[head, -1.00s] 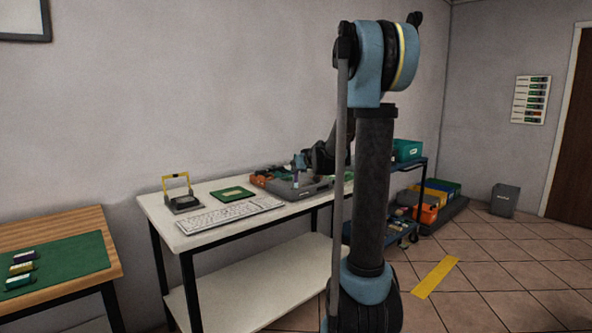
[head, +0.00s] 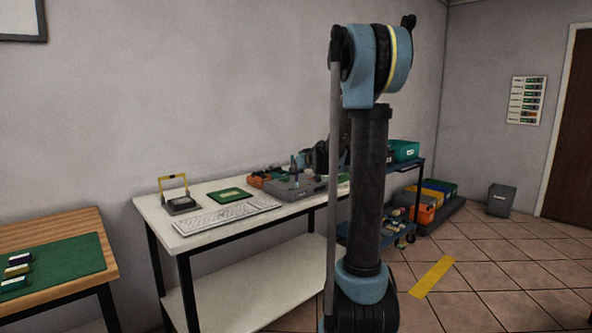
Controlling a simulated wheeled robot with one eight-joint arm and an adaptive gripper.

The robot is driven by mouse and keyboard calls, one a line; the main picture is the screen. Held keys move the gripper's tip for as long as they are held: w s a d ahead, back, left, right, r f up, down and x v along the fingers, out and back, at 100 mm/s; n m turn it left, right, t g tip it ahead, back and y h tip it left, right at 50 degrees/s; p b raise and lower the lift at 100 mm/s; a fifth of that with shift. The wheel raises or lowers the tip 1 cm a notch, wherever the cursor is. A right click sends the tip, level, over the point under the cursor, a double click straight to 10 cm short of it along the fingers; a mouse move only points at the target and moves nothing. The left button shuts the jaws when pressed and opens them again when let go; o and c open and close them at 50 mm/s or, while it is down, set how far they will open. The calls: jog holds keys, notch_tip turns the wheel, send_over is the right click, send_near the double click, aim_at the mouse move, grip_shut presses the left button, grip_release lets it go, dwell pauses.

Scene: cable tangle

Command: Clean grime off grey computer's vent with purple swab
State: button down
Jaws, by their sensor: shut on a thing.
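The grey computer (head: 287,191) lies flat on the white bench, toward its right end. My gripper (head: 300,164) is just above it, small and partly lost against my dark wrist. It is shut on a thin upright piece that I take to be the purple swab (head: 294,171). Whether the swab's tip touches the computer cannot be made out. The vent and any grime on it are too small to tell at this distance. My own arm column hides the bench's right end.
Orange items (head: 262,178) sit behind the computer. A blue cart (head: 425,170) stands to the right.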

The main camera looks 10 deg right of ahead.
jog(key=shift+w+d, duration=0.25)
jog(key=shift+d, duration=0.1)
jog(key=shift+w+d, duration=0.1)
jog(key=shift+w+d, duration=0.35)
jog(key=shift+d, duration=0.1)
jog(key=shift+d, duration=0.1)
dwell(0.4)
jog(key=shift+w+d, duration=0.35)
jog(key=shift+d, duration=0.15)
jog(key=shift+w+d, duration=0.45)
jog(key=shift+d, duration=0.15)
jog(key=shift+w+d, duration=0.1)
dwell(0.4)
jog(key=shift+w+d, duration=0.3)
jog(key=shift+d, duration=0.1)
